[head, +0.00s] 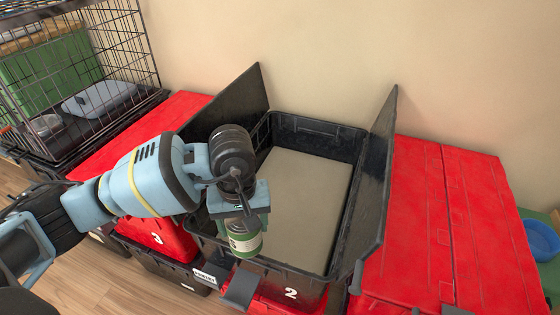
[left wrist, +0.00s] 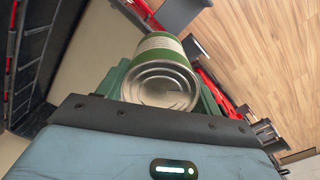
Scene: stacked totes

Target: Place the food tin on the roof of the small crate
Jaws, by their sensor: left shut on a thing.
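A green food tin with a pale label (head: 246,243) hangs from my left gripper (head: 242,210), over the front part of the open black tote marked 2. My left gripper is shut on the tin. In the left wrist view the tin (left wrist: 160,80) shows its bare metal end towards the camera, between the green fingers. A black wire crate (head: 108,128) stands at the far left, away from the gripper; only part of it is in the picture. I cannot tell whether it is the small crate. My right gripper is not in view.
The open tote (head: 345,137) has raised black lid flaps on both sides and a flat beige surface inside. Closed red-lidded totes stand left and right (head: 425,225) of it. A blue bowl (head: 541,240) is at the right edge. Wooden floor (head: 95,280) shows at the lower left.

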